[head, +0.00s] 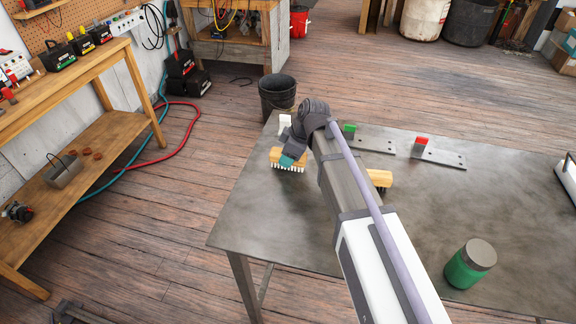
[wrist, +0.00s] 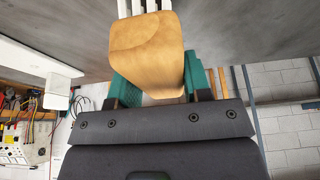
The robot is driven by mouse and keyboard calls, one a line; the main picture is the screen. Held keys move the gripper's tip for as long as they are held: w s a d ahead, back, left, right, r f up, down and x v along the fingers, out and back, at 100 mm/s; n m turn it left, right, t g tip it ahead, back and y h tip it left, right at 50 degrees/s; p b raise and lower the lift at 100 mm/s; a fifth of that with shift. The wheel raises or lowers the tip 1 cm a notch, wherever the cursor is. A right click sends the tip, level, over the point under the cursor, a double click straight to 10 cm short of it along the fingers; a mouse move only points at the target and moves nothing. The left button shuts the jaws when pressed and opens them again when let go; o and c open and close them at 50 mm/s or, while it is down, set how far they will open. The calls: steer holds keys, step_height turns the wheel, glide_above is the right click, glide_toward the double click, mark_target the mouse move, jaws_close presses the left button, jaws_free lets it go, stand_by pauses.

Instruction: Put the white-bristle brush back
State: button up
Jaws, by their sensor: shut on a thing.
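The white-bristle brush (head: 290,165), a wooden block with white bristles pointing down, is in my gripper (head: 287,161) near the table's far left corner. In the wrist view the teal gripper fingers (wrist: 160,88) are shut on the sides of its wooden block (wrist: 148,45), and its white bristles (wrist: 142,8) point toward the grey tabletop. Whether the bristles touch the table is unclear. A white tab (head: 285,122) stands just behind the brush; its base is hidden. Metal plates with a green tab (head: 349,130) and a red tab (head: 421,142) lie to the right.
A second wooden brush (head: 380,179) is partly hidden behind my arm on the metal table (head: 245,215). A green jar (head: 470,264) stands at the front right. A black bucket (head: 276,95) is on the floor beyond the table. The table's left front is clear.

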steer(key=shift+f, duration=0.55)
steer(key=o, duration=0.8)
steer(key=shift+o, duration=0.2)
